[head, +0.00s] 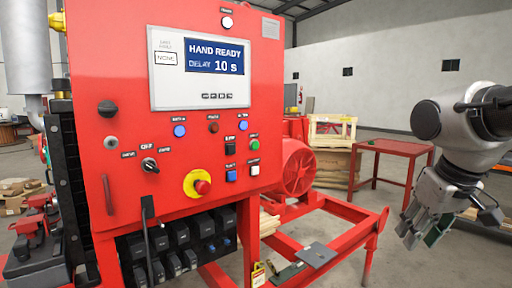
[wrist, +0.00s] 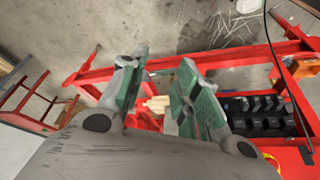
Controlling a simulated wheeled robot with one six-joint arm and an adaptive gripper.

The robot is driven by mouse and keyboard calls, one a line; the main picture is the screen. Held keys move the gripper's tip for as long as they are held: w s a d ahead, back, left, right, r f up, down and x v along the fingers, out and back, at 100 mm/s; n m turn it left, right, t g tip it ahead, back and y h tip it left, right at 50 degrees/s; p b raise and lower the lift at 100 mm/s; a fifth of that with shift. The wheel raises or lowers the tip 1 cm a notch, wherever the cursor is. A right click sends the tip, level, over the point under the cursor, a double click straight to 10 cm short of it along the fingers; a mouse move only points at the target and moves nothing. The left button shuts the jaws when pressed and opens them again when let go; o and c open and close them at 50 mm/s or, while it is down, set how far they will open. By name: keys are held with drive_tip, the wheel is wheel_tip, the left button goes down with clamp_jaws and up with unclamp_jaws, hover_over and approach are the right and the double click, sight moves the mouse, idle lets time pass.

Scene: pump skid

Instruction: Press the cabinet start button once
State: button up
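The red cabinet (head: 130,85) fills the left and middle of the head view. Its display (head: 215,60) reads HAND READY, DELAY 10 s. Below it are several small buttons, among them a green one (head: 254,145), a white one (head: 255,170) and a blue one (head: 179,131). Their labels are too small to read, so I cannot tell for sure which is the start button. My gripper (head: 425,228) hangs at the right, well apart from the cabinet and pointing down. In the wrist view its green-padded fingers (wrist: 165,80) are apart with nothing held.
A red mushroom button on a yellow ring (head: 202,187) and a black rotary switch (head: 150,165) sit low on the cabinet. A red skid frame (head: 345,208) juts out between cabinet and gripper. A red table (head: 395,146) stands behind. The air before the panel is clear.

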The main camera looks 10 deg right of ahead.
clamp_jaws()
idle(1.1)
